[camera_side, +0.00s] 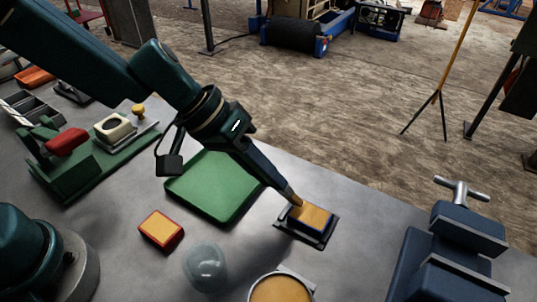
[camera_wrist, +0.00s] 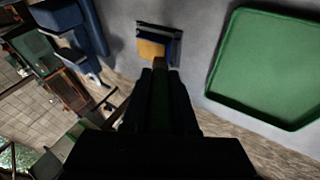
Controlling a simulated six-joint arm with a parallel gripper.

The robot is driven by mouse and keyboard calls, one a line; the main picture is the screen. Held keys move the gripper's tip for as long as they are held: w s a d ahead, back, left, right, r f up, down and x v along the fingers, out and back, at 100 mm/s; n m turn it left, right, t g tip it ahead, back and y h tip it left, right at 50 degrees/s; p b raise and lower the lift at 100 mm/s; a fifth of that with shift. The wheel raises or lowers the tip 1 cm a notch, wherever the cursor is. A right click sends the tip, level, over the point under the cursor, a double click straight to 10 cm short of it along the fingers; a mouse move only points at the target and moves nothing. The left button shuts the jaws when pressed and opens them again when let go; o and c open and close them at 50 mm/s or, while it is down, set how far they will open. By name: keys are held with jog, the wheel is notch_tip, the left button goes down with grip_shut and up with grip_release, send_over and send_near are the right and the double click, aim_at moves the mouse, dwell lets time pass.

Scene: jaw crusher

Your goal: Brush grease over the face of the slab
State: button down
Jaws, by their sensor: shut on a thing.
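The slab (camera_side: 312,217) lies on a dark flat holder (camera_side: 322,239) near the table's far edge. Its upper face looks yellow-orange and its side is blue. In the wrist view the slab (camera_wrist: 151,49) shows a yellow-orange part at left, with dark blue to the right. My gripper (camera_side: 282,188) points down at a slant and is shut on a thin brush (camera_side: 293,199), mostly hidden between the fingers. A round tin of yellow-orange grease (camera_side: 280,290) stands at the front edge.
A green tray (camera_side: 214,186) lies left of the slab. A red-and-yellow block (camera_side: 161,230) and a clear dome (camera_side: 205,266) are in front. A blue vise (camera_side: 450,255) stands right. A green fixture (camera_side: 95,150) sits far left. Bare table lies between slab and vise.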

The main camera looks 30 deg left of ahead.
jog(key=shift+d, duration=0.2)
jog(key=shift+d+r, duration=0.15)
jog(key=shift+d, duration=3.4)
notch_tip(320, 180, up, 8)
jog(key=shift+a, duration=0.45)
